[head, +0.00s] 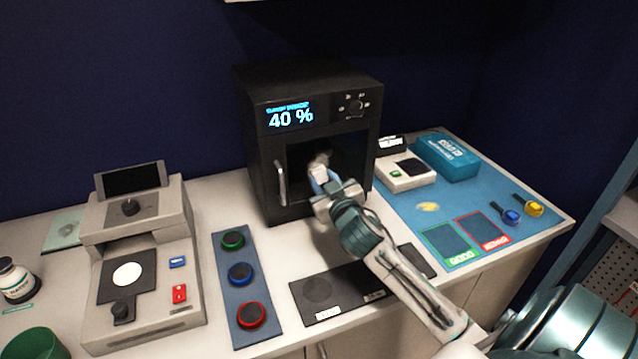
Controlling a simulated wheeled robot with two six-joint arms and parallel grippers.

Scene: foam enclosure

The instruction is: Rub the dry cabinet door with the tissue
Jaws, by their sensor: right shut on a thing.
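The dry cabinet (262,150) is a black box at the back of the counter, with a lit display reading 40 % and a knob on top of its front. Its door (296,158) has a dark window and a pale vertical handle (280,183) on the left side; it looks shut. My right gripper (321,180) is in front of the window, shut on a small whitish tissue (319,162). The tissue is at or very near the window; I cannot tell whether it touches. The gripper and arm hide the lower right of the door. My left gripper is not in view.
A grey instrument (185,240) with a dark screen stands at left. A blue panel (226,285) with green, blue and red buttons and a black mat (318,292) lie in front. At right, a blue mat (408,212) bears a teal box (446,156) and a small white device (404,174).

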